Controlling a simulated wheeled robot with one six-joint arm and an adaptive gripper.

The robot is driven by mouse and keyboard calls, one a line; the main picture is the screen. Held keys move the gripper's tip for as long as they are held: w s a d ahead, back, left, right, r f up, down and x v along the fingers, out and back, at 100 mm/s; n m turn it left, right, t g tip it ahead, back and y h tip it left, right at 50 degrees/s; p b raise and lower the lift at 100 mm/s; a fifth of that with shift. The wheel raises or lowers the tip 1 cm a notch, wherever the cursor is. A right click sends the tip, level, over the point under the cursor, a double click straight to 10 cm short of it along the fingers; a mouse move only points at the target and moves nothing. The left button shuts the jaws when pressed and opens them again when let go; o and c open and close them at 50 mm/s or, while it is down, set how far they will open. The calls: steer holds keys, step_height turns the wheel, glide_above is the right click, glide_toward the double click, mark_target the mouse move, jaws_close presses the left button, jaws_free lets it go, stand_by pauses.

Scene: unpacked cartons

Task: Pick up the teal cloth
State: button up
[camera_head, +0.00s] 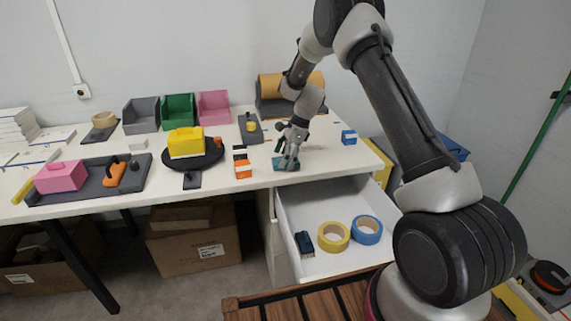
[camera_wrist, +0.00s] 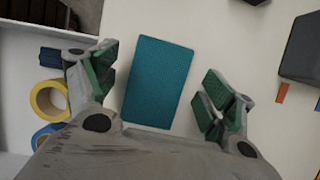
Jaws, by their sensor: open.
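The teal cloth (camera_wrist: 158,84) lies flat on the white table, a folded rectangle in the middle of the wrist view. In the head view only a part of the teal cloth (camera_head: 287,166) shows under my gripper (camera_head: 287,160). In the wrist view my gripper (camera_wrist: 160,90) is open, with green-padded fingers on the left and right of the cloth. No finger visibly touches it. I cannot tell the exact height of the fingertips above the table.
An open drawer (camera_head: 338,262) below the table holds yellow tape (camera_head: 333,237), blue tape (camera_head: 367,230) and a dark blue brush-like object (camera_head: 304,243). Orange (camera_head: 243,169) and black small blocks lie left of my gripper.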

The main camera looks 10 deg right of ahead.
steer(key=shift+a+f, duration=0.1)
steer(key=shift+f, duration=0.1)
steer(key=shift+f, duration=0.3)
stand_by(0.3)
steer(key=c, duration=1)
